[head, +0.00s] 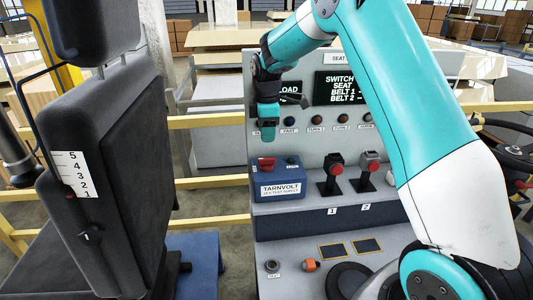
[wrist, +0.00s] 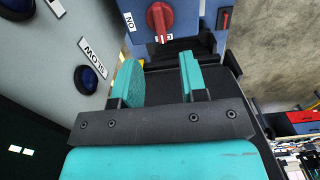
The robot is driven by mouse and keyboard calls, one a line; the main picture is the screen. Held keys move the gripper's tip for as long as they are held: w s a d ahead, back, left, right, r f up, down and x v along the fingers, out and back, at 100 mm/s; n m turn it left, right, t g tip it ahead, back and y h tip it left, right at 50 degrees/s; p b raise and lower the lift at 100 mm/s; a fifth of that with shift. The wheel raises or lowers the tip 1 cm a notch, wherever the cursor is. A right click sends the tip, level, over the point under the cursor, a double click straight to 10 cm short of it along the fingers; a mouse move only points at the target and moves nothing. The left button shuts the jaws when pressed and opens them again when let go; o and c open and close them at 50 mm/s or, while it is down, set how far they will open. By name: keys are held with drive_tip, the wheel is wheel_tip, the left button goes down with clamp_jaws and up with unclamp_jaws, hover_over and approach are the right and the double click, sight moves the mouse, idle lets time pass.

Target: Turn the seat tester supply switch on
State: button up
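The supply box (head: 275,184) is blue, is labelled TARNVOLT, and stands at the left end of the grey test bench. A red switch knob (head: 267,163) is on its top. In the wrist view the knob (wrist: 160,20) is round with a raised bar, at the top centre. An ON label (wrist: 129,21) lies to its left; another label below it is partly hidden and cannot be read. My gripper (wrist: 158,65) is open and empty, its fingers apart and short of the knob. In the head view my gripper (head: 267,130) hangs just above the box, pointing down.
A grey panel with lamps and black displays (head: 341,88) rises behind the box. Two red-topped buckle stands (head: 333,174) are to its right. A dark seat (head: 110,170) fills the left. Yellow rails (head: 208,121) run behind.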

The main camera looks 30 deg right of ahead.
sight(267, 158)
wheel_tip(267, 158, down, 9)
drive_tip(key=p, duration=0.2)
drive_tip(key=shift+p, duration=0.3)
clamp_jaws()
